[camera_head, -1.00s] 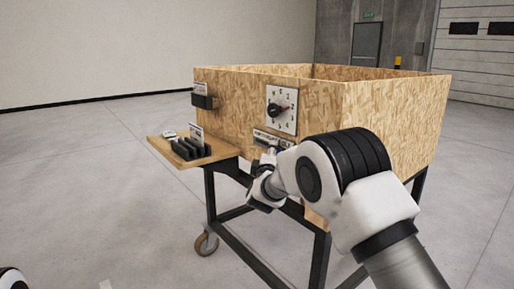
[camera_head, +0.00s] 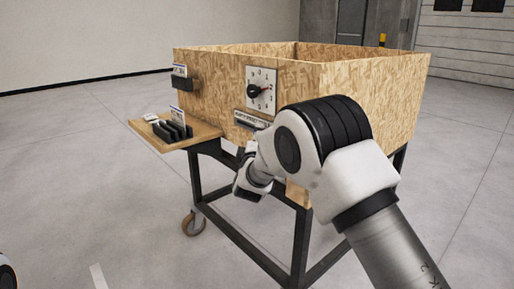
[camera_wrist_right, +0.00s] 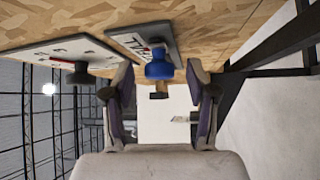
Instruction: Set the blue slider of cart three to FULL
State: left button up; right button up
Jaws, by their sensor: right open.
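The cart (camera_head: 400,88) is a chipboard box on a dark wheeled frame. Its slider label plate (camera_head: 250,120) is on the front panel, below the dial; the plate's slider setting is not readable. In the right wrist view the blue slider knob (camera_wrist_right: 158,68) sticks out from a white plate (camera_wrist_right: 145,42). My right gripper (camera_wrist_right: 161,80) is open, with one finger on each side of the knob in the picture and gaps at both sides. Contact does not show. In the head view my right arm hides most of this gripper. My left gripper is out of view.
A round dial with a dark knob (camera_head: 255,90) sits above the slider plate. A wooden side shelf (camera_head: 150,139) with black card slots (camera_head: 175,130) juts out at the left. A black holder (camera_head: 185,84) is on the panel. Open floor lies around the cart.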

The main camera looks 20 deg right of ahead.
jog(key=v, duration=1)
jog(key=shift+s, duration=0.2)
